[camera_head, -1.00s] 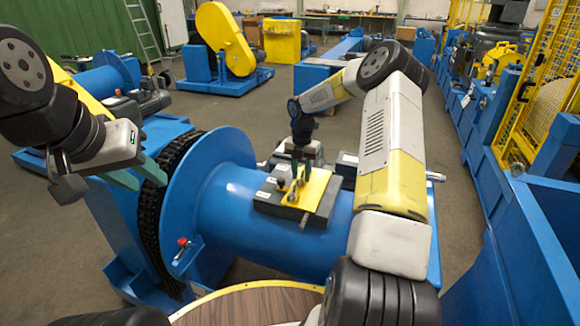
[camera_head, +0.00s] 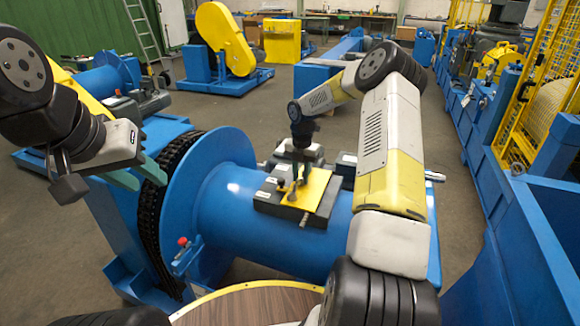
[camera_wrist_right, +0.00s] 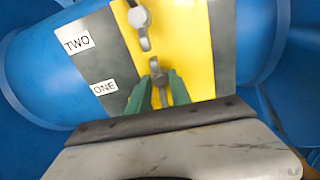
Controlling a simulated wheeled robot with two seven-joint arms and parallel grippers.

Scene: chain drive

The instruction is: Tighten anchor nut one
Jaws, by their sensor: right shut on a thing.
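A yellow plate (camera_head: 316,186) lies on a dark block on top of the blue drum. In the right wrist view, white labels "ONE" (camera_wrist_right: 104,87) and "TWO" (camera_wrist_right: 77,43) mark the grey strip beside it. My right gripper (camera_head: 302,178) points down over the plate. Its green fingers are shut on a grey metal spanner-like piece (camera_wrist_right: 155,70) near label ONE. Another grey metal piece (camera_wrist_right: 139,18) lies further up the plate, near label TWO. The nut itself cannot be made out. My left gripper (camera_head: 138,178) is open and empty by the chain.
A black chain (camera_head: 150,215) runs around the sprocket beside the blue drum flange (camera_head: 195,190). A small red knob (camera_head: 182,242) sticks up at the flange. A round wooden table (camera_head: 260,305) is in front. Blue frames and yellow mesh fill the right side.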

